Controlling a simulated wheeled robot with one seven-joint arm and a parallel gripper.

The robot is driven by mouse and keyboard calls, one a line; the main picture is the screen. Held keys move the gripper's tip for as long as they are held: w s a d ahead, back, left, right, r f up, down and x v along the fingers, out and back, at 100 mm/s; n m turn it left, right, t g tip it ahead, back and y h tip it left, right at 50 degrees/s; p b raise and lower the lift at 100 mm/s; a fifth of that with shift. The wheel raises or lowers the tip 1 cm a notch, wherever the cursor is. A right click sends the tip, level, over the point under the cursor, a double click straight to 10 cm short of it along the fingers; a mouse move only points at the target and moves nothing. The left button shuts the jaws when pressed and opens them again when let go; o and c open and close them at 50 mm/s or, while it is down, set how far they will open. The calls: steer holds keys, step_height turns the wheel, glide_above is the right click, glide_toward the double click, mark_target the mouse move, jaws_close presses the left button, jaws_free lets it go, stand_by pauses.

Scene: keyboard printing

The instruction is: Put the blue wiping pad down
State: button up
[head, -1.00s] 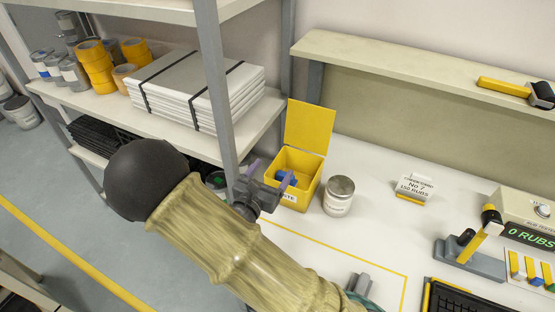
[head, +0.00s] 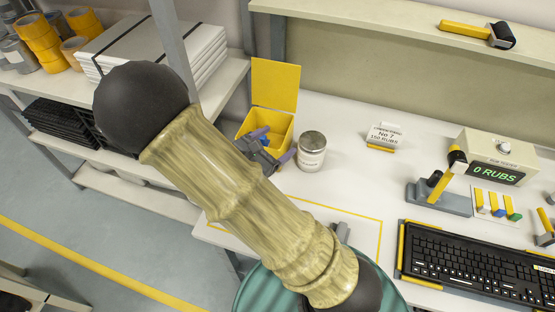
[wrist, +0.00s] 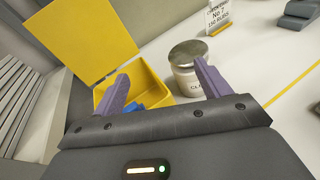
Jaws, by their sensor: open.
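The blue wiping pad is most likely the blue piece inside the yellow bin (head: 283,126), whose lid stands open. In the wrist view a blue piece (wrist: 133,106) shows low in the bin (wrist: 152,82), partly hidden behind my left finger. My gripper (head: 275,143) is open, with its two purple fingers spread apart. It is at the near side of the bin. In the wrist view nothing is held between the fingers (wrist: 161,73). The left finger overlaps the bin opening and the right finger overlaps the lidded can (wrist: 187,76).
The metal-lidded can (head: 311,155) stands right beside the bin. A sign (head: 384,137), the rub tester (head: 495,160) and a keyboard (head: 480,262) are further right on the white table. A shelf post (head: 177,45) rises at the left. A yellow-outlined area (head: 350,215) lies in front.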

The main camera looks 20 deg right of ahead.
steer(key=s+d+f+m+g+y, duration=0.1)
steer(key=s+d+m+g+y, duration=0.15)
steer(key=s+m+g, duration=0.3)
steer(key=s+d+f+m+g+y, duration=0.2)
steer(key=s+m+g+y, duration=0.15)
steer(key=s+m, duration=0.25)
steer(key=w+a+r+m+t+y, duration=0.1)
steer(key=a+r+m+t+y, duration=0.2)
steer(key=m, duration=0.8)
step_height(320, 180, up, 2)
steer(key=a+y, duration=0.2)
steer(key=y, duration=0.2)
steer(key=shift+w+r, duration=0.2)
steer(key=shift+w, duration=0.1)
